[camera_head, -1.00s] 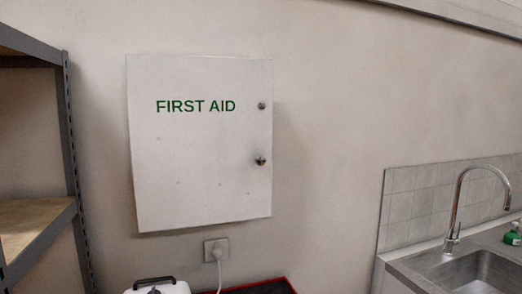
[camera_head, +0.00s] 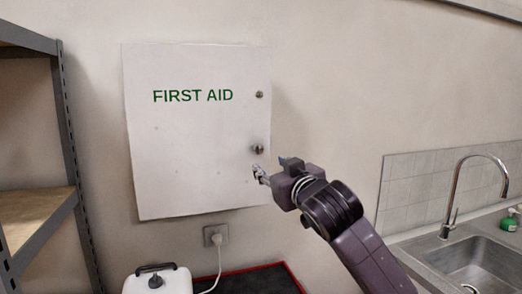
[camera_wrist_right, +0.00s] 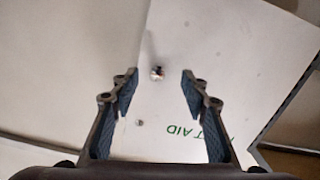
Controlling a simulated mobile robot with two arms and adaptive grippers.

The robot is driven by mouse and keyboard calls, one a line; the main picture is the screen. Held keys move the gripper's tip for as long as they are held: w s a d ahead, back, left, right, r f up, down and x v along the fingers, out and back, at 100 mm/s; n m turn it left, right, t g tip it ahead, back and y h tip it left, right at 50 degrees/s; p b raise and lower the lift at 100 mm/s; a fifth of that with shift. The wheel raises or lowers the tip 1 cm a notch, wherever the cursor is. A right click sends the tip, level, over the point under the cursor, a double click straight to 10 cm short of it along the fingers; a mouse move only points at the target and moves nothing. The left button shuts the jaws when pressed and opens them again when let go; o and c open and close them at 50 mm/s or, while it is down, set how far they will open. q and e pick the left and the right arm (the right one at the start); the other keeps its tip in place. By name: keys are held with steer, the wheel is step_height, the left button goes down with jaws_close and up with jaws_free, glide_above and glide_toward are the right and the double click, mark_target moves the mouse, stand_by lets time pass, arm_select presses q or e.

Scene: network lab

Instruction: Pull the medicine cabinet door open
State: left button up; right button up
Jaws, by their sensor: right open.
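The white medicine cabinet (camera_head: 190,190) hangs on the wall with green FIRST AID lettering, and its door is shut. A small dark knob (camera_head: 258,148) sits on the door's right side, with a round lock (camera_head: 259,95) above it. My right gripper (camera_head: 258,173) is just below the knob, in front of the door's lower right edge. In the right wrist view the gripper (camera_wrist_right: 158,92) is open and empty. The knob (camera_wrist_right: 157,73) shows there between and just beyond the fingertips, apart from them. My left gripper is not in view.
A metal shelf unit (camera_head: 66,130) stands at the left. A white container (camera_head: 158,280) and a wall socket (camera_head: 215,235) with a plugged cable are below the cabinet. A sink (camera_head: 475,268) with a tall tap is at the right. The wall between cabinet and sink is bare.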

mark_target(259, 149)
steer(key=w+r+p, duration=0.1)
steer(key=w, duration=0.1)
steer(key=w+a+p, duration=0.1)
steer(key=w, duration=0.1)
steer(key=w+a+r+p, duration=0.1)
steer(key=shift+w+r, duration=0.3)
steer(key=shift+w, duration=0.1)
steer(key=shift+p+x, duration=0.45)
steer(key=shift+x, duration=0.4)
steer(key=shift+f, duration=0.15)
steer(key=shift+c, duration=0.6)
jaws_close()
